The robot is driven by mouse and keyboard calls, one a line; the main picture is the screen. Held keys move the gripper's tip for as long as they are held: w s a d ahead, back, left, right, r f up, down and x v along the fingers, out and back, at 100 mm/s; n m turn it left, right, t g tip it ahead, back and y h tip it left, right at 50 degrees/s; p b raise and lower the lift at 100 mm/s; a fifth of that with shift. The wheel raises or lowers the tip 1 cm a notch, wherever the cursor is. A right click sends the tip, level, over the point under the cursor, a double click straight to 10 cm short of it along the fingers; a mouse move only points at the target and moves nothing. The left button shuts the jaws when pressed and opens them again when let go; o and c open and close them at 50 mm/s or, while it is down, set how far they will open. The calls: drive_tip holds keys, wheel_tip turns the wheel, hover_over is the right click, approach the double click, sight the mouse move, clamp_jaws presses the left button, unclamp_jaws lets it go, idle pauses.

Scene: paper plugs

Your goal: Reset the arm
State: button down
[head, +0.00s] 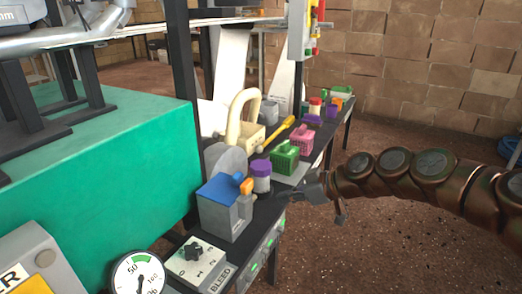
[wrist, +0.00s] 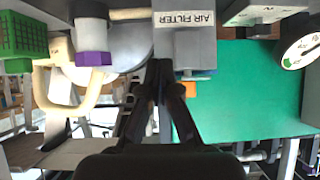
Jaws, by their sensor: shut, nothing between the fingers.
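My brown jointed arm (head: 400,172) comes in from the right in the head view. My gripper (head: 284,195) is at its left end, pointing left, close to the items along the shelf's front edge. In the wrist view, which looks upside down, my gripper's (wrist: 160,66) two dark fingers meet at the tips and hold nothing. The grey box with a blue top (head: 227,205) is left of the gripper in the head view. A grey block marked AIR FILTER (wrist: 186,40) is just beyond the fingertips in the wrist view; I cannot tell whether they touch.
A white jar with a purple lid (head: 261,176) stands near the gripper. Green (head: 285,157) and pink (head: 301,138) boxes stand farther along the shelf. A large green block (head: 110,165) fills the left. Open floor (head: 340,250) lies below the arm.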

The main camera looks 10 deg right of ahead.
drive_tip(key=s+a+r+m+g+h+p, duration=0.1)
drive_tip(key=s+a+r+g+h+p, duration=0.1)
drive_tip(key=s+r+p, duration=0.75)
drive_tip(key=s+a+r+m+g+h+p, duration=0.15)
drive_tip(key=s+r+p, duration=0.45)
drive_tip(key=r+p, duration=0.6)
drive_tip(key=s+d+r+m+g+h+p, duration=0.2)
drive_tip(key=s+d+r+m+p, duration=0.2)
drive_tip(key=s+r+p, duration=0.6)
drive_tip(key=s+d+r+m+g+h+p, duration=0.2)
drive_tip(key=s+r+p, duration=0.7)
drive_tip(key=p, duration=0.7)
wheel_tip(320, 180, up, 3)
drive_tip(key=d+m+h, duration=0.1)
drive_tip(key=d+m, duration=0.1)
drive_tip(key=shift+s+d+m+h, duration=0.35)
drive_tip(key=shift+d, duration=0.05)
